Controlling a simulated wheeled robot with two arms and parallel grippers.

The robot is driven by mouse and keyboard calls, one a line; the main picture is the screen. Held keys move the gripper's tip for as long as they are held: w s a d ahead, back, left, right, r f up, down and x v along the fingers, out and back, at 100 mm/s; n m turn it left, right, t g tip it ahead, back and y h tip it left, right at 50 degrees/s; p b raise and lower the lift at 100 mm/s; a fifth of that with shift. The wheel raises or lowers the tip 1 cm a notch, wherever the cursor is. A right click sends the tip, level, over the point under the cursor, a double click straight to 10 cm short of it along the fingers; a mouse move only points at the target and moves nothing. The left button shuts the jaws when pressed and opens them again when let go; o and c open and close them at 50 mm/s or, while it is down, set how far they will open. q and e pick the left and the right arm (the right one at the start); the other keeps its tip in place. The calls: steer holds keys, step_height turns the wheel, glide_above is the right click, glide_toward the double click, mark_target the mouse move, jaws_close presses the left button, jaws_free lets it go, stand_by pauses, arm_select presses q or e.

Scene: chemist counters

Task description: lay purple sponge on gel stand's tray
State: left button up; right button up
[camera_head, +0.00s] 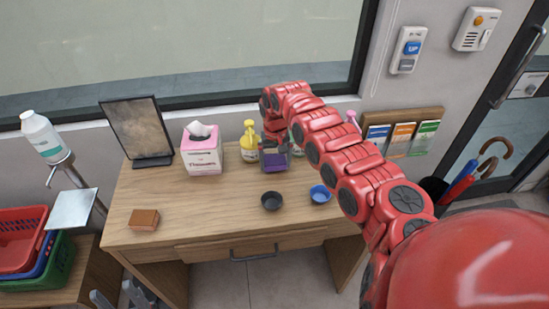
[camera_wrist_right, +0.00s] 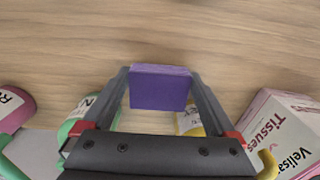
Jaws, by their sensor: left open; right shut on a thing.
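The purple sponge (camera_head: 275,161) is at the back middle of the wooden desk, between the fingers of my right gripper (camera_head: 274,150). In the right wrist view the sponge (camera_wrist_right: 160,88) sits between both fingertips of the shut gripper (camera_wrist_right: 160,84). I cannot tell whether it touches the desk. The gel stand (camera_head: 67,170) is left of the desk, with a white bottle (camera_head: 41,136) on top. Its pale square tray (camera_head: 73,208) is empty. My left gripper (camera_head: 119,297) shows at the bottom left edge, open and empty, away from the sponge and tray.
A tissue box (camera_head: 202,155), yellow bottle (camera_head: 249,143) and dark frame (camera_head: 139,128) stand along the desk's back. Baskets (camera_head: 22,240) stand below the tray. The desk's left middle is clear.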

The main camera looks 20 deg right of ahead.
steer(key=shift+w+d+f, duration=0.1)
steer(key=shift+w+f, duration=0.15)
steer(key=shift+f, duration=0.75)
steer(key=shift+s+r, duration=0.2)
steer(key=shift+r, duration=0.05)
steer(key=o, duration=0.9)
steer(key=shift+w+f, duration=0.1)
steer(key=shift+f, duration=0.2)
